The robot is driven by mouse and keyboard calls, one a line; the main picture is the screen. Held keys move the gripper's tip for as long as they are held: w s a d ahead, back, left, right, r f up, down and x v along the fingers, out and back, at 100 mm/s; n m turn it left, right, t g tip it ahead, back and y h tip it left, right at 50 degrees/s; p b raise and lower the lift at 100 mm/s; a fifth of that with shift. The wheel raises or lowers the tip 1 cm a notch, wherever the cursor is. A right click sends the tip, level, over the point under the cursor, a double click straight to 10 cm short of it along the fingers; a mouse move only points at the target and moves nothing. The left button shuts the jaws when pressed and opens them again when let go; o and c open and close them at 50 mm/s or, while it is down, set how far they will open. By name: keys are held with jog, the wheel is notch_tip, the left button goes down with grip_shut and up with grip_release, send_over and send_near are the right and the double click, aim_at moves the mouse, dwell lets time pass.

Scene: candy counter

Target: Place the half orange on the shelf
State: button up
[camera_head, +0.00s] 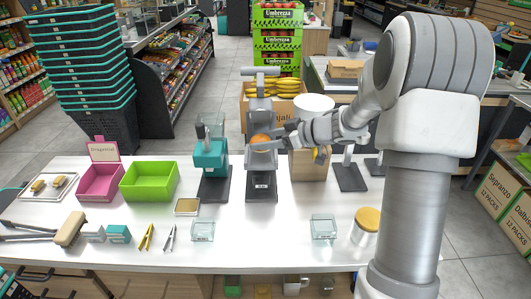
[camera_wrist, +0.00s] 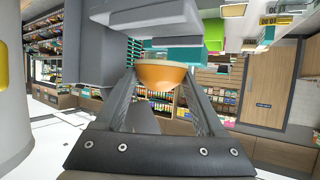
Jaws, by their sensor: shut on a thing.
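The half orange (camera_head: 260,139) is held at the front of a grey press-like device (camera_head: 261,182) standing on the white counter. In the wrist view the half orange (camera_wrist: 161,76) sits between my two fingertips, its rounded orange side toward the camera and a pale rim at the top. My gripper (camera_head: 268,143) reaches in from the right and is shut on it, above the device's base. The grey device (camera_wrist: 150,14) fills the upper part of the wrist view close to the fruit. I cannot tell which surface is the task's shelf.
A teal device (camera_head: 210,158) stands just left and a brown box (camera_head: 308,165) just right. Green (camera_head: 149,181) and pink (camera_head: 100,184) bins are further left. Glass dishes (camera_head: 203,231), tongs (camera_head: 147,238) and a lidded jar (camera_head: 366,226) lie along the front; the counter between the dishes is clear.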

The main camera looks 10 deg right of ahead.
aim_at(266, 159)
jog(key=shift+f+b, duration=0.4)
jog(key=shift+f, duration=1.55)
jog(key=shift+f, duration=0.15)
jog(key=o, duration=1.4)
jog(key=shift+s+d+r, duration=0.15)
jog(key=shift+d+r, duration=0.1)
jog(key=shift+r, duration=0.05)
jog(key=p+v, duration=0.1)
jog(key=v, duration=1)
jog(key=shift+s+d, duration=0.15)
